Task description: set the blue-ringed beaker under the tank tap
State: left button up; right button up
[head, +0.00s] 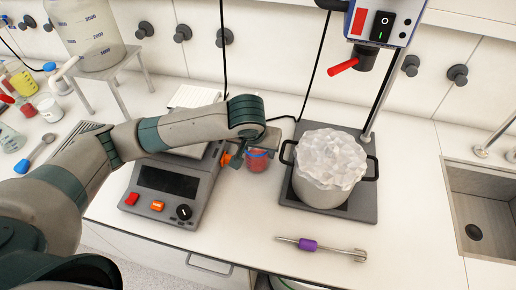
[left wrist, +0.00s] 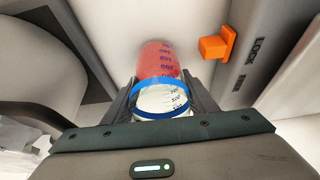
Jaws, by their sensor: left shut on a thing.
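The blue-ringed beaker (head: 257,161) holds red contents and is between the grey scale and the pot. My left gripper (head: 257,143) is shut on it; the arm partly covers its top. In the left wrist view the beaker (left wrist: 158,64) sits between both fingers, with the blue ring near them. I cannot tell whether it touches the bench. The tank (head: 88,32), clear with graduations, stands on a metal stand at the back left. A pale curved spout (head: 66,69) at its lower left looks like its tap. My right gripper is not in view.
The grey scale (head: 168,181) lies under my left arm. A pot (head: 323,178) heaped with white chunks stands on a dark base under a red-levered machine (head: 378,35). Bottles and jars (head: 50,109) crowd the left.

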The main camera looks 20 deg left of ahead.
pick_arm(q)
jog(key=shift+f, duration=0.1)
jog(key=o, duration=1.2)
jog(key=shift+v, duration=6.1)
jog(key=shift+w, duration=0.1)
